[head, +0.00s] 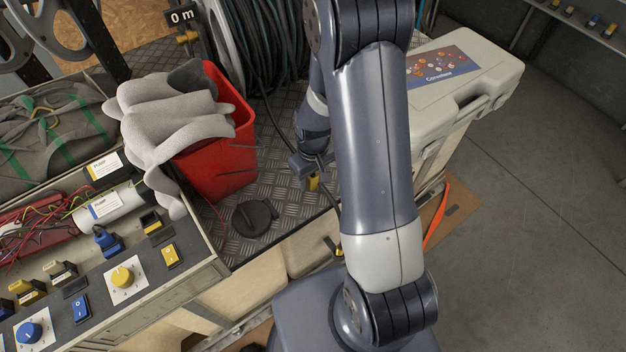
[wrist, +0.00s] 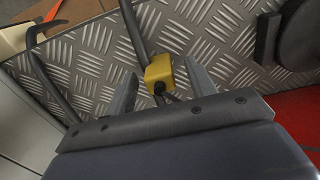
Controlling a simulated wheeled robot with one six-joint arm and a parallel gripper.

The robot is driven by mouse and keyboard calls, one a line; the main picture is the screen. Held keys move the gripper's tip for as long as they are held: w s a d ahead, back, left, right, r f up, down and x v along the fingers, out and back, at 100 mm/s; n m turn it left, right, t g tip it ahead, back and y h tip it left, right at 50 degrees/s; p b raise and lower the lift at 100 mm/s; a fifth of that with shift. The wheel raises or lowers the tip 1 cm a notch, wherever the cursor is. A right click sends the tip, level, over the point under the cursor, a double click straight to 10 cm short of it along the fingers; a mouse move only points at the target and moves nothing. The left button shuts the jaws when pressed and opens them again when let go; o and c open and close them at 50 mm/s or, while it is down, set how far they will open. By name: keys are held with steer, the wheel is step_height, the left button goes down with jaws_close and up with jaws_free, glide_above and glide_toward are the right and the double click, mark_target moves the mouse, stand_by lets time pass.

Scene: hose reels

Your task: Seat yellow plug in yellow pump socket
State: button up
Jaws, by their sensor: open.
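The yellow plug (wrist: 158,71) shows in the wrist view between the two fingers of my gripper (wrist: 161,88), with gaps on both sides. A dark cable runs from it over the diamond-plate deck. In the head view my gripper (head: 308,165) is at the deck's right part, with the yellow plug (head: 312,183) just below it. The fingers are apart. A black-and-yellow socket-like part (head: 151,221) sits on the panel at left; I cannot tell surely that it is the yellow pump socket. A blue plug or socket (head: 107,240) is beside it.
A red bin (head: 225,155) with grey gloves (head: 170,120) stands between my gripper and the panel. A black round lid (head: 254,217) lies on the deck. A white case (head: 465,85) is at right. A yellow knob (head: 122,277) and yellow switch (head: 169,255) are on the panel.

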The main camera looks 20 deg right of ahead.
steer(key=shift+c, duration=0.2)
jaws_close()
stand_by(0.4)
step_height(320, 180, up, 10)
steer(key=shift+f, duration=0.1)
stand_by(0.4)
